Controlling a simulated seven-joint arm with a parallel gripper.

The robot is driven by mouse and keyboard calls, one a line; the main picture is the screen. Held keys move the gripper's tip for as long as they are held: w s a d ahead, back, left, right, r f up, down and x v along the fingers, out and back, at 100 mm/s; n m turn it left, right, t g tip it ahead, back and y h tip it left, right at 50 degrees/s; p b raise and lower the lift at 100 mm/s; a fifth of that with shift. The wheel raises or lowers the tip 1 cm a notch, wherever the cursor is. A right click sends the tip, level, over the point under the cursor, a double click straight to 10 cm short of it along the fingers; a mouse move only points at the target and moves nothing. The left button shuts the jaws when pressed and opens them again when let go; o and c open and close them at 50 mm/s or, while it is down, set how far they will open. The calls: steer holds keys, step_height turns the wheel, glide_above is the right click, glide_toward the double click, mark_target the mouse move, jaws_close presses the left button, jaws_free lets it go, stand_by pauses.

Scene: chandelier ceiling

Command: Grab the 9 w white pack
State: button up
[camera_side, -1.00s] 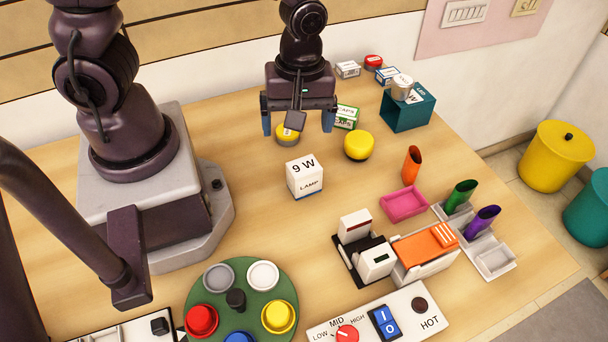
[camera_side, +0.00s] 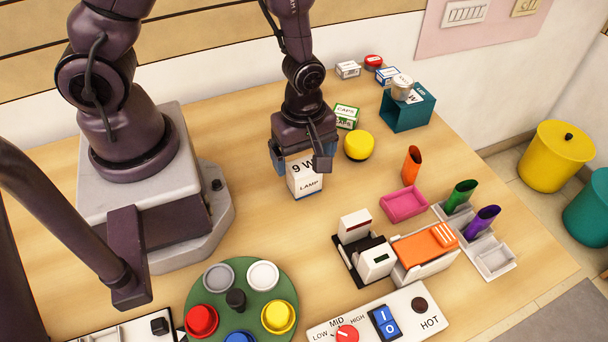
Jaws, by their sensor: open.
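The white 9 W lamp pack (camera_side: 306,182) stands upright on the wooden table near the middle of the side view. Its top is partly hidden by my gripper. My gripper (camera_side: 300,166) is low over the pack, pointing down, with its fingers open. One blue-tipped finger shows at the left of the pack and the other finger is at its upper right. I cannot tell whether either finger touches the pack.
A yellow round button (camera_side: 359,146) and a green-white caps box (camera_side: 346,116) stand behind right. A teal open box (camera_side: 408,107) is farther back. A pink tray (camera_side: 404,204) and an orange-topped device (camera_side: 425,246) lie right. A green turntable (camera_side: 240,300) is in front.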

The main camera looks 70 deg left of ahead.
mark_target(304, 166)
steer(key=shift+d+f, duration=0.15)
steer(key=shift+f, duration=2.15)
steer(key=shift+c, duration=0.2)
steer(key=c, duration=1)
